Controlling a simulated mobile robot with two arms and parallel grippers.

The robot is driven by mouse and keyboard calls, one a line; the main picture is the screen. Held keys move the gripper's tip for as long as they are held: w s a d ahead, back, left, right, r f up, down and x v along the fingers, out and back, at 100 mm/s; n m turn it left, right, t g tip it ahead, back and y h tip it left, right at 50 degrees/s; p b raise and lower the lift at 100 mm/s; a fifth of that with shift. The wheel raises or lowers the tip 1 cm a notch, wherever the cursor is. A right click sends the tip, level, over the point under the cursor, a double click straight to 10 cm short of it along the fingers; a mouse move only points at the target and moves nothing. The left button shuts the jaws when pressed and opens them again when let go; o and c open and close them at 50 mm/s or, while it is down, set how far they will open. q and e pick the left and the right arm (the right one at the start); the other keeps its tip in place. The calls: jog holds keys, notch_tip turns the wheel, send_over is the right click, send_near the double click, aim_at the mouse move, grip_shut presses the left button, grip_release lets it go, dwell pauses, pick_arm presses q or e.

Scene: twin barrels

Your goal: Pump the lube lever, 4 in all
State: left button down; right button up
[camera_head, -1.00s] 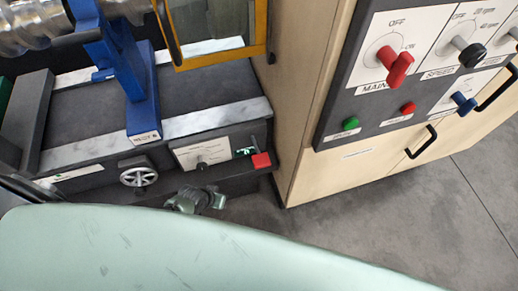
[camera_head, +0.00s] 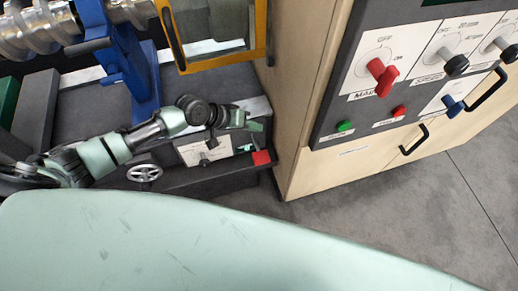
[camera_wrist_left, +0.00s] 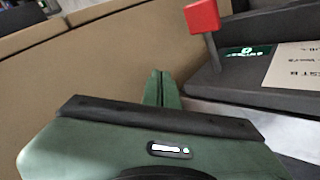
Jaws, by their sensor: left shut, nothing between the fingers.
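The lube lever has a red block handle (camera_head: 261,157) at the right end of the machine's front, beside a small green label. In the left wrist view the red handle (camera_wrist_left: 203,16) stands on a dark stem at the top, right of the fingers. My left gripper (camera_head: 256,126) is above the lever in the head view, over the machine's right end. In the left wrist view its green fingers (camera_wrist_left: 160,88) are together with nothing between them. They are apart from the red handle. My right gripper is not in view.
A handwheel (camera_head: 145,173) and a white instruction plate (camera_head: 203,150) are on the machine front, left of the lever. A beige cabinet (camera_head: 310,120) with a knob panel (camera_head: 400,75) stands close on the right. A yellow-framed guard (camera_head: 262,35) hangs above. Floor at the right is clear.

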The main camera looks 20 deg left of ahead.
aim_at(258, 152)
pick_arm(q)
jog(key=shift+f, duration=0.1)
jog(key=f+b, duration=0.2)
jog(key=f, duration=0.1)
jog(key=f+b, duration=0.2)
jog(key=s+f+b, duration=0.1)
jog(key=f+b, duration=0.1)
jog(key=f, duration=0.1)
jog(key=shift+d+f+b, duration=0.35)
jog(key=shift+b, duration=0.05)
dwell(0.4)
dwell(1.3)
jog(key=shift+f, duration=0.35)
jog(key=shift+s+d+f+b, duration=0.1)
jog(key=shift+s+f+b, duration=0.05)
jog(key=shift+f+b, duration=0.6)
jog(key=shift+s+d+f+b, duration=0.15)
jog(key=shift+f+b, duration=0.35)
jog(key=shift+f, duration=0.3)
dwell(1.7)
